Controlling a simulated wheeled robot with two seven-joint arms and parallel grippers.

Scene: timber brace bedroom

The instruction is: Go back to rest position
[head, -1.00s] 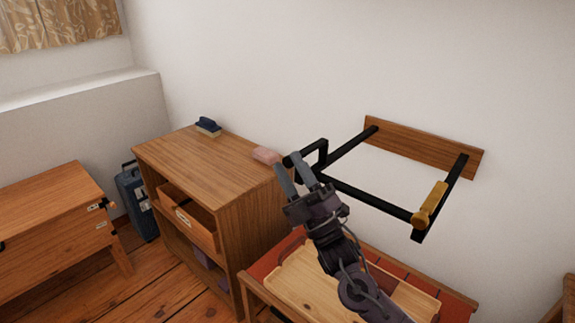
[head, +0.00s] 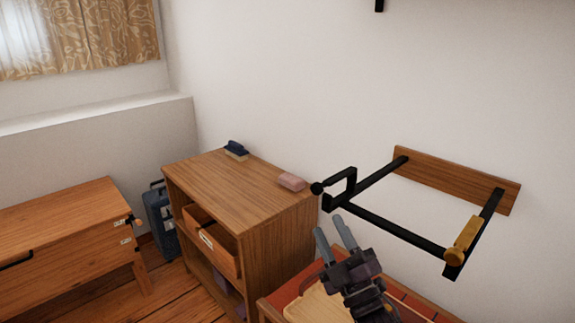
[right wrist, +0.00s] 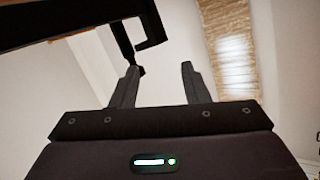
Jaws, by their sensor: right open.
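My right gripper (head: 333,237) is open and empty in the head view, below and in front of the black wall rack. In the right wrist view its two fingers (right wrist: 158,75) stand apart with nothing between them. Part of the black rack frame (right wrist: 150,40) shows just beyond the left finger there; whether they touch I cannot tell. In the head view the rack (head: 385,222) has a wooden back board (head: 455,180) on the wall and a yellow-brown piece (head: 464,240) on its right arm. My left gripper does not show.
A wooden cabinet (head: 270,215) with a half-open drawer (head: 212,240) stands left of the gripper. A pink block (head: 292,182) and a dark blue brush (head: 236,148) lie on it. A red-topped table with a wooden tray (head: 312,307) is below. A blue case (head: 160,215) stands beside a wooden chest (head: 65,235).

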